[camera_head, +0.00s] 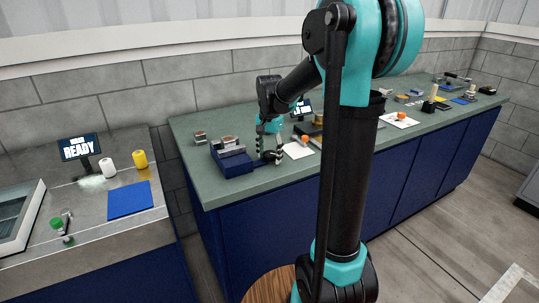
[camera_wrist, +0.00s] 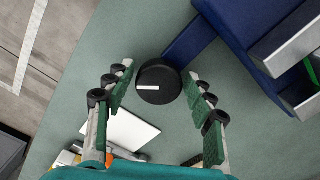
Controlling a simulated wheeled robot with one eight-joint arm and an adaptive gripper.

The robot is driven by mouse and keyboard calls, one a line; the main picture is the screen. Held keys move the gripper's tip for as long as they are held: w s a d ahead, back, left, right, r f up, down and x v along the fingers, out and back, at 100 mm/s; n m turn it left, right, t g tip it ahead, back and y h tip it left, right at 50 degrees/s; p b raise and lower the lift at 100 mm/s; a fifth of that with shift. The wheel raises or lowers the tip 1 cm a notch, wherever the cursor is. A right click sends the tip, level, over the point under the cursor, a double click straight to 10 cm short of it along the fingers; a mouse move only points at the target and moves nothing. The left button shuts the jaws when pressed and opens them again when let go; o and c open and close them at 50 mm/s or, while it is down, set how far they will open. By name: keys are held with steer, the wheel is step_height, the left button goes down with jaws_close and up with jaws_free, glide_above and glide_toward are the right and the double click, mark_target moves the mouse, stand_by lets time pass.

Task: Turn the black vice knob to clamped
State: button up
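The black vice knob (camera_wrist: 158,84) is a round disc with a white mark on its face, at the end of a blue bar from the blue vice (camera_wrist: 262,30). In the wrist view my gripper (camera_wrist: 160,78) is open, with one finger on each side of the knob and a visible gap on both sides. How far the fingertips reach down beside it is hard to tell. In the head view the vice (camera_head: 232,162) sits on the green-topped bench with a round piece on top. My gripper (camera_head: 268,150) points down at its right end and partly hides the knob.
A white card (camera_wrist: 128,130) lies near the knob, with an orange item beside it. Several small parts stand further right along the bench (camera_head: 205,190). A separate steel counter at left holds a screen reading READY (camera_head: 80,147), white and yellow spools and a blue mat (camera_head: 129,199).

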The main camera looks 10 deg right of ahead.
mark_target(270, 154)
steer(key=shift+o, duration=0.5)
step_height(270, 154, up, 12)
stand_by(0.4)
